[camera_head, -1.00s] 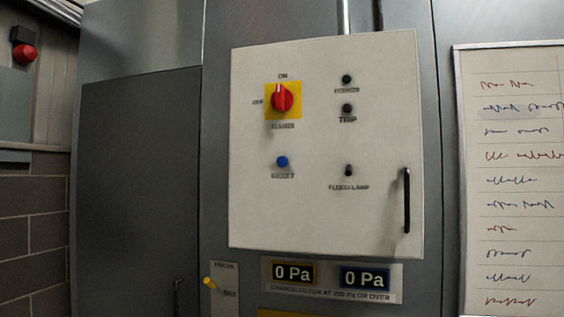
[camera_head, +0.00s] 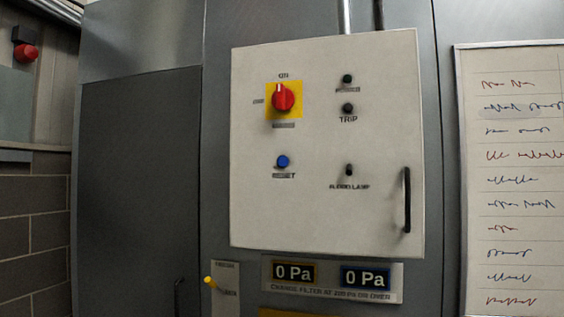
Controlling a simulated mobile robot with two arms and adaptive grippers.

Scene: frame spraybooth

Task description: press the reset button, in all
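The reset button (camera_head: 283,161) is a small round blue knob on the lower left part of the white control box (camera_head: 315,215), with the label RESET under it. Nothing touches or covers it. Above it is a red rotary switch (camera_head: 283,97) on a yellow plate, its white mark pointing up to ON. To the right are a dark power lamp (camera_head: 347,79), a dark trip lamp (camera_head: 348,108) and a small black toggle switch (camera_head: 349,170). Neither of my grippers is in view.
A black vertical handle (camera_head: 407,200) stands out at the box's right edge. Two displays (camera_head: 294,272) below it read 0 Pa. A yellow-tipped lever (camera_head: 210,281) is at lower left. A whiteboard (camera_head: 515,150) hangs at right, and a red beacon (camera_head: 25,52) is at upper left.

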